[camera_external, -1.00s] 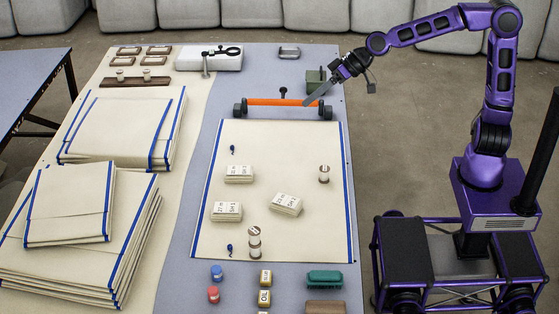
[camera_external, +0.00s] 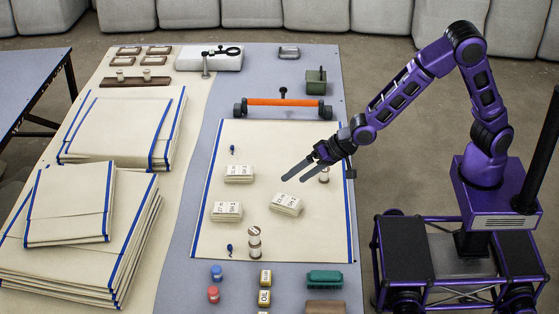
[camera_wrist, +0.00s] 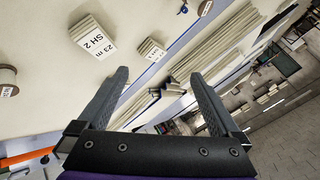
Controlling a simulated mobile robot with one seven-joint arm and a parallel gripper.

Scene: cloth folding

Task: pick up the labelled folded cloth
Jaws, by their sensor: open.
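Three small cream folded cloths with white printed labels lie on a cream sheet (camera_external: 320,235) with blue edges. One (camera_external: 286,204) lies turned at the centre, one (camera_external: 239,173) is at upper left and one (camera_external: 227,211) at lower left. My gripper (camera_external: 294,179) is open and empty, its two long fingers above the sheet, just above the turned cloth in the picture and apart from it. In the wrist view, a folded cloth labelled "23 m SH 2" (camera_wrist: 92,38) lies beyond and left of my gripper (camera_wrist: 158,76); another folded cloth (camera_wrist: 151,50) shows between the fingers.
A spool (camera_external: 324,176) stands beside my fingers, and another spool stack (camera_external: 254,241) stands below the turned cloth. An orange bar (camera_external: 283,102) lies behind the sheet. Large folded canvas stacks (camera_external: 70,205) fill the left. Small tins (camera_external: 265,277) and a green brush (camera_external: 324,276) lie in front.

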